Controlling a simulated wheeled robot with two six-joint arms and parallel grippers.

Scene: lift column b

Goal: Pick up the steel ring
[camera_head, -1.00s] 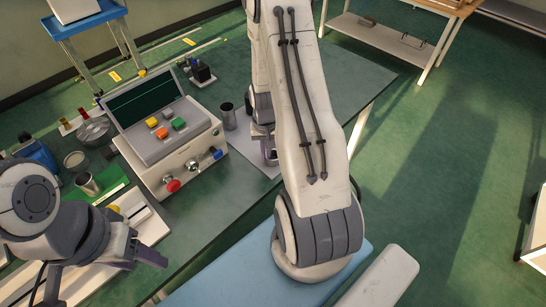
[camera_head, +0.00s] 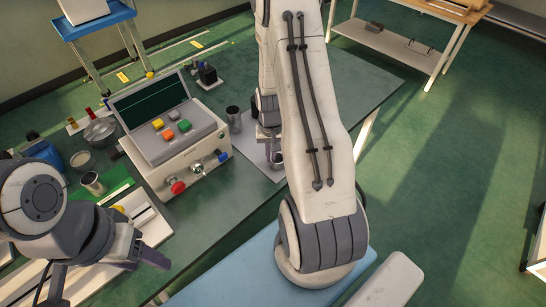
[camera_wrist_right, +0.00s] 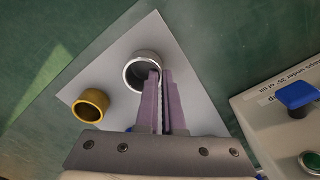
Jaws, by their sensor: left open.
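The steel ring (camera_wrist_right: 142,72) is a short silvery tube on a pale grey sheet (camera_wrist_right: 205,75) in the right wrist view. My right gripper (camera_wrist_right: 161,74) has its purple fingers close together across the ring's near right wall, one tip inside the ring and one outside. In the head view the right gripper (camera_head: 269,142) is low over the sheet, with part of the steel ring (camera_head: 277,160) showing below it, partly hidden by my arm. I cannot tell whether the ring is clear of the sheet. My left gripper (camera_head: 108,284) is open and empty at the lower left.
A brass ring (camera_wrist_right: 91,104) stands left of the steel ring. A control box (camera_head: 178,150) with coloured buttons and knobs stands beside the sheet. The far right part of the green table (camera_head: 360,85) is clear.

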